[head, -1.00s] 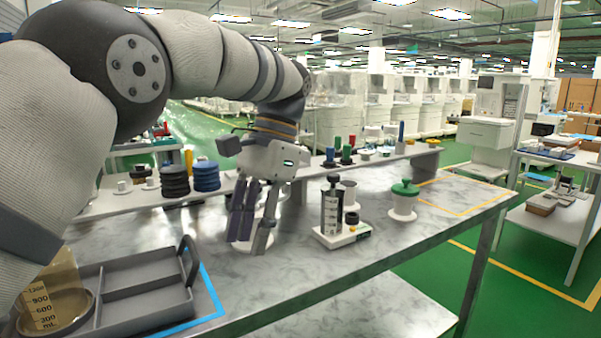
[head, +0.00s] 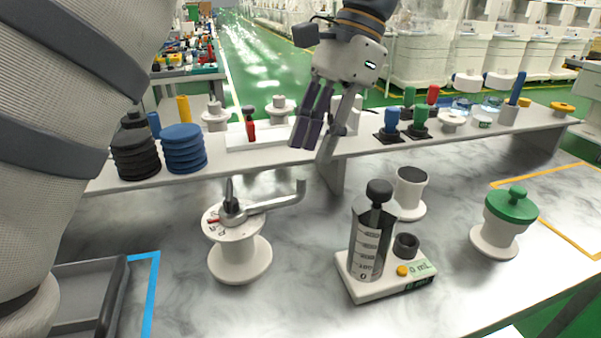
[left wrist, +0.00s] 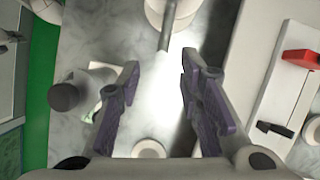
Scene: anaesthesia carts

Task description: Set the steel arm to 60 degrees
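The steel arm (head: 275,204) is a bent metal lever on top of a white round pedestal dial (head: 238,258). It points right in the head view, with its end turned up, beside a dark knob and a small red mark. The dial's scale is too small to read. My left gripper (head: 318,142) is open and empty, up and to the right of the lever, apart from it. In the left wrist view the steel arm (left wrist: 167,28) shows at the top, ahead of the gap between the open fingers (left wrist: 158,85). My right gripper is not in view.
A syringe device (head: 370,240) on a white base, a white cup (head: 408,190) and a green-lidded pot (head: 508,215) stand right of the dial. A raised shelf (head: 360,145) with knobs and discs runs behind. A grey tray (head: 85,290) is at lower left.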

